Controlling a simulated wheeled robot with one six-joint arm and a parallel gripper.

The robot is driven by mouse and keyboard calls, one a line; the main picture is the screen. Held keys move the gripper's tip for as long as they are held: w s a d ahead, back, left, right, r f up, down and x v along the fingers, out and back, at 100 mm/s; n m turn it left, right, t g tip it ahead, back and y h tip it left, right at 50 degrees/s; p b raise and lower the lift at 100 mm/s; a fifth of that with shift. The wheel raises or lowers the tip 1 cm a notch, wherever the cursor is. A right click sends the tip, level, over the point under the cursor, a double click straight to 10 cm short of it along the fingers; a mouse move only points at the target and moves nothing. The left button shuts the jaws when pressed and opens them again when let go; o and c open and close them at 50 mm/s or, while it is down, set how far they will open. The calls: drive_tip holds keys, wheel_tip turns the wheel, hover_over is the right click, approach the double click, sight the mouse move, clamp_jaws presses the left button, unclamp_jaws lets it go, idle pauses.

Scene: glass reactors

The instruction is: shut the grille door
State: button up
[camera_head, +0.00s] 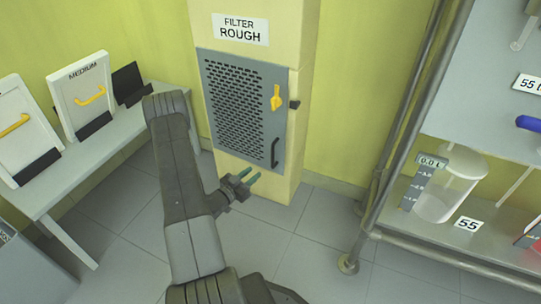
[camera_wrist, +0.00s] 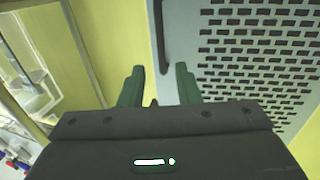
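The grey perforated grille door (camera_head: 236,105) is on the front of a yellow column under a "FILTER ROUGH" label. Its right edge seems to stand slightly off the column, but I cannot tell the gap. It has a yellow latch (camera_head: 277,98) and a black bar handle (camera_head: 274,153) near its right edge. My gripper (camera_head: 245,177) is low in front of the door, below the handle. In the wrist view my gripper (camera_wrist: 160,84) has its green fingers apart with nothing between them. The handle (camera_wrist: 163,38) shows beyond the fingers, beside the grille door (camera_wrist: 262,50).
A bench (camera_head: 100,154) on the left holds white filter panels, one a "MEDIUM" panel (camera_head: 82,95) with a yellow handle. A metal-framed rack (camera_head: 405,130) on the right holds a clear beaker (camera_head: 447,190). The tiled floor between column and rack is clear.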

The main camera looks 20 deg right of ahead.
sight(272, 158)
drive_tip(key=b+x, duration=0.2)
drive_tip(key=x, duration=1)
drive_tip(key=shift+w+d+b, duration=0.2)
drive_tip(key=shift+d+b, duration=0.1)
drive_tip(key=shift+b, duration=0.05)
drive_tip(key=shift+c, duration=0.4)
clamp_jaws()
